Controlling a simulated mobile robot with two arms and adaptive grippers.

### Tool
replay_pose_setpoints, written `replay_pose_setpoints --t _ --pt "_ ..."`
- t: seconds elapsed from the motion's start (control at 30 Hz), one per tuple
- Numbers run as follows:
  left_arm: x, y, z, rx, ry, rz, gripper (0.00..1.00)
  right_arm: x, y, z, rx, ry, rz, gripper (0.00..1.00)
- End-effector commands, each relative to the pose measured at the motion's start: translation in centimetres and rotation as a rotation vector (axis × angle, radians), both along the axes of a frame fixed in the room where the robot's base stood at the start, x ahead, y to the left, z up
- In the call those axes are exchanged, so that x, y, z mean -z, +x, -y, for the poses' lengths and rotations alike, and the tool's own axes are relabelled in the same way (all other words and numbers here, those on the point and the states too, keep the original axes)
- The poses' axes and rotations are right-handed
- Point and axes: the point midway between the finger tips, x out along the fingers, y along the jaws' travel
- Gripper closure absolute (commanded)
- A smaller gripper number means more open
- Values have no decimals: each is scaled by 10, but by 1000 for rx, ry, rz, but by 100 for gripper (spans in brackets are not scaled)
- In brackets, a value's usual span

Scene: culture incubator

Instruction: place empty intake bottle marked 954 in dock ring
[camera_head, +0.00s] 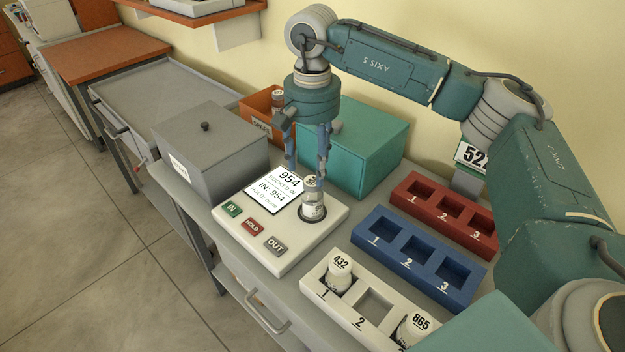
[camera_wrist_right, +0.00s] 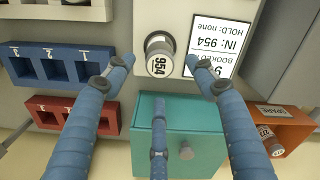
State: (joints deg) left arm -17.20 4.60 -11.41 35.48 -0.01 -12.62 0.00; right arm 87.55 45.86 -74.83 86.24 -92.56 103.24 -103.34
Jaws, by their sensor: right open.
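The white bottle marked 954 (camera_head: 313,209) stands upright in the dark dock ring (camera_head: 312,219) at the right end of the white dock panel. In the right wrist view the bottle (camera_wrist_right: 159,62) shows its 954 label and cap, with open space between it and the fingers. My right gripper (camera_head: 308,172) is open just above and around the bottle's top, pointing down. Its blue fingers (camera_wrist_right: 160,66) are spread to either side. The panel's screen (camera_head: 275,188) reads 954 booked in, IN: 954, HOLD: none. My left gripper is not in view.
The panel has IN, HOLD and OUT buttons (camera_head: 252,226). In front is a white rack (camera_head: 373,301) with bottles 432 and 865 and an empty middle slot. Blue (camera_head: 418,262) and red (camera_head: 446,210) racks are empty. Grey (camera_head: 209,152) and teal (camera_head: 367,154) boxes stand behind.

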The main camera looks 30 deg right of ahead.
Motion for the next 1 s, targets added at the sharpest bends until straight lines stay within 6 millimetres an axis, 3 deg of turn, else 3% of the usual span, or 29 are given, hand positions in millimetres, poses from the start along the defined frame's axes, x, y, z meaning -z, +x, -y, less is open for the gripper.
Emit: replay_pose_setpoints --t 0.2,0.4,1.0 --pt "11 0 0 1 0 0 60 -43 1 -1 -1 0 3 44" --pt "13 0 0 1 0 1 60 -63 0 0 0 -1 1 44" --pt "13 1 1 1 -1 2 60 -66 0 0 -1 -1 -1 44"
